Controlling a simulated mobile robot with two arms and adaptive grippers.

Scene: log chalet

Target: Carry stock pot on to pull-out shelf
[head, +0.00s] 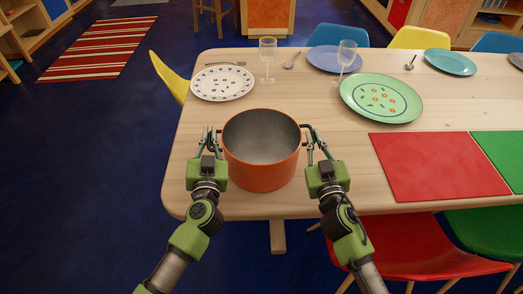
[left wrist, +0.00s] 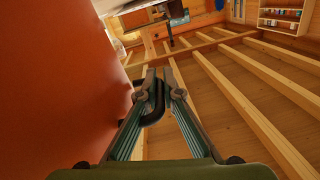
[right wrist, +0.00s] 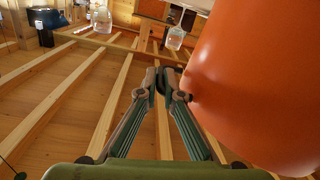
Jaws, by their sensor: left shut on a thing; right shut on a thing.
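The stock pot (head: 262,165) is orange outside and grey inside, with a dark handle on each side. In the head view it is upright over the near left end of the wooden table; I cannot tell whether it touches the top. It looks empty. My left gripper (head: 210,137) is shut on its left handle, and the handle (left wrist: 152,105) shows between the fingers in the left wrist view. My right gripper (head: 314,137) is shut on its right handle. In the right wrist view the pot wall (right wrist: 255,80) fills the right side. I see no pull-out shelf that I can identify.
The table (head: 320,185) carries a spotted plate (head: 222,83), a green plate (head: 381,98), a blue plate (head: 334,58), two glasses (head: 267,55), and red (head: 438,165) and green mats. Chairs (head: 415,250) surround it. The blue floor (head: 90,160) at left is open, with a striped rug (head: 100,47).

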